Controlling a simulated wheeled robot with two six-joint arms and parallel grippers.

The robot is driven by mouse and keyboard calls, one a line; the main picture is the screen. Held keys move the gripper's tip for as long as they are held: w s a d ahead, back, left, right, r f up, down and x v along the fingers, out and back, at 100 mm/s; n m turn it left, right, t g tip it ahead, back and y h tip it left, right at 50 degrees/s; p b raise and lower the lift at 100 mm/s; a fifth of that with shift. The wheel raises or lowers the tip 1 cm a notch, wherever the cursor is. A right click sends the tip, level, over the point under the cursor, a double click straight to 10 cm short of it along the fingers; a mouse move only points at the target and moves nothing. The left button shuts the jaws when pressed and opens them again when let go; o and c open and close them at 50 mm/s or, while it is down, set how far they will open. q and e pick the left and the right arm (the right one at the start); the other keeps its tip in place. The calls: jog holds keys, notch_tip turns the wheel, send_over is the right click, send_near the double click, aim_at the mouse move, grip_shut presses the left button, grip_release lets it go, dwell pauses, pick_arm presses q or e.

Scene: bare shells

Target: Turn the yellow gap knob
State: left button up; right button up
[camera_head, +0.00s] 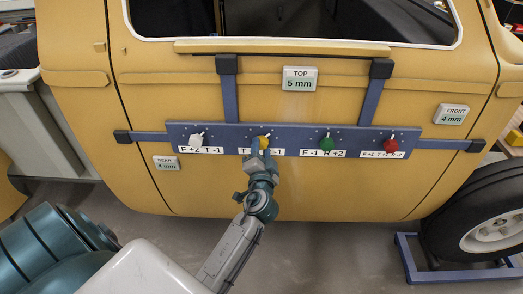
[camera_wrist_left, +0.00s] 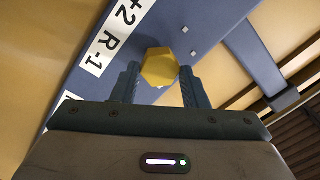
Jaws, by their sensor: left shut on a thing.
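The yellow knob (camera_head: 264,140) sits on the blue panel (camera_head: 225,134) across the yellow car door, second from the left in the row. In the left wrist view the yellow knob (camera_wrist_left: 159,67) looks like a faceted yellow head between two dark blue-grey fingers. My left gripper (camera_head: 260,152) reaches up to it from below; in the left wrist view the left gripper (camera_wrist_left: 160,82) is shut on the knob from both sides. The gripper partly hides the label under the knob. My right gripper is not in view.
A white knob (camera_head: 196,140), green knob (camera_head: 327,144) and red knob (camera_head: 390,146) share the panel. Gap displays read TOP 5 mm (camera_head: 299,79), FRONT 4 mm (camera_head: 452,115) and REAR 4 mm (camera_head: 166,163). A wheel (camera_head: 487,225) on a blue stand is at right.

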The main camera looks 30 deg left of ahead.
pick_arm(q)
jog(key=shift+r, duration=0.1)
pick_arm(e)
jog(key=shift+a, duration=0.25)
pick_arm(q)
jog(key=o, duration=0.7)
jog(key=shift+o, duration=1.4)
jog(key=shift+w+a, duration=0.1)
jog(key=shift+a, duration=0.05)
jog(key=b+v, duration=0.2)
jog(key=v, duration=0.9)
jog(key=shift+b, duration=0.35)
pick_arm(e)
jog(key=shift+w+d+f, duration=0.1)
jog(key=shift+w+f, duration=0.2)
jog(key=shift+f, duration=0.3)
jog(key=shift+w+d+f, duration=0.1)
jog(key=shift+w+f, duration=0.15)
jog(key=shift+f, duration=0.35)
pick_arm(q)
jog(key=shift+w+f, duration=0.1)
jog(key=shift+f, duration=0.15)
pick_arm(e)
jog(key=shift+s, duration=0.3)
